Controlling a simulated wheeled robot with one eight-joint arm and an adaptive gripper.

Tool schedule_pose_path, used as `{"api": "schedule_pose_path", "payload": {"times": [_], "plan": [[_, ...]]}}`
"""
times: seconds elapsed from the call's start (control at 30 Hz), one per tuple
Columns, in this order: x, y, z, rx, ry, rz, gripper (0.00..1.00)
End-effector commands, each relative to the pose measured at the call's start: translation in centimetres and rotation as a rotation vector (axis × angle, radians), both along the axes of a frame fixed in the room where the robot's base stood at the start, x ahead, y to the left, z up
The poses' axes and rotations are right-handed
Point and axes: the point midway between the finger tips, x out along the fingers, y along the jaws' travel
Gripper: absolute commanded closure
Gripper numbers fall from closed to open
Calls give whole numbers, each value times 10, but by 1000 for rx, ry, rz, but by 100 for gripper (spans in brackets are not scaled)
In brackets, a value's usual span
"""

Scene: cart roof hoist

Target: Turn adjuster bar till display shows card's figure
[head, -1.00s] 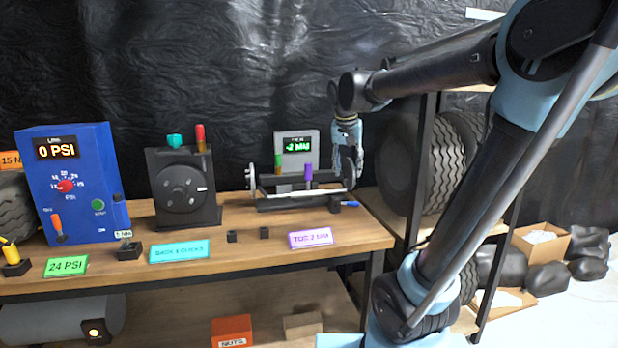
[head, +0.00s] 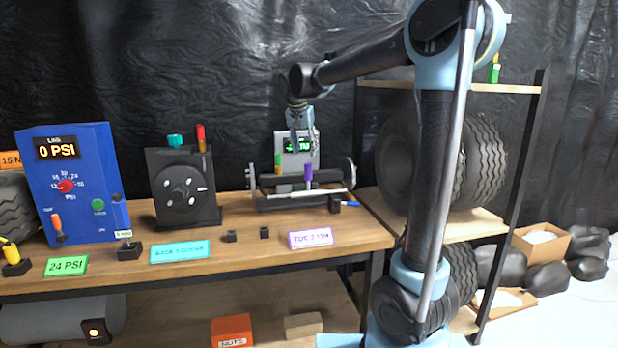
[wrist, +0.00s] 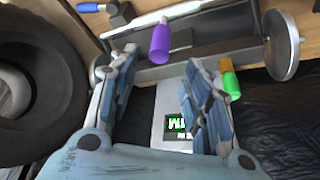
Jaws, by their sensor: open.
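The toe rig (head: 290,202) stands at the right end of the bench, with a long silver bar (head: 300,194) across its front. A purple upright handle (head: 308,172) rises from it, and a green and orange handle (head: 278,164) stands to its left. Behind is the grey display box (head: 281,143), its green figure partly hidden by my gripper. The purple card (head: 311,238) appears to read TOE 2 MM. My gripper (head: 303,150) is open and empty above the rig. In the wrist view, the purple handle (wrist: 160,42) shows beyond and between the fingertips, apart from them.
A black dial unit (head: 182,188) and a blue panel (head: 70,185) reading 0 PSI stand to the left. Small black blocks (head: 264,232) sit on the bench front. A blue-handled tool (head: 349,203) lies right of the rig. Large tires (head: 482,165) fill the shelf at right.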

Motion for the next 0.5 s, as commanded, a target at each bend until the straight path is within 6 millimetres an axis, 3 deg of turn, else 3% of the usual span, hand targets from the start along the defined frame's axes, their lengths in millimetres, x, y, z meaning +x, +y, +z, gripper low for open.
{"api": "schedule_pose_path", "payload": {"times": [0.5], "plan": [[34,-11,-85,1,0,-2,56]]}}
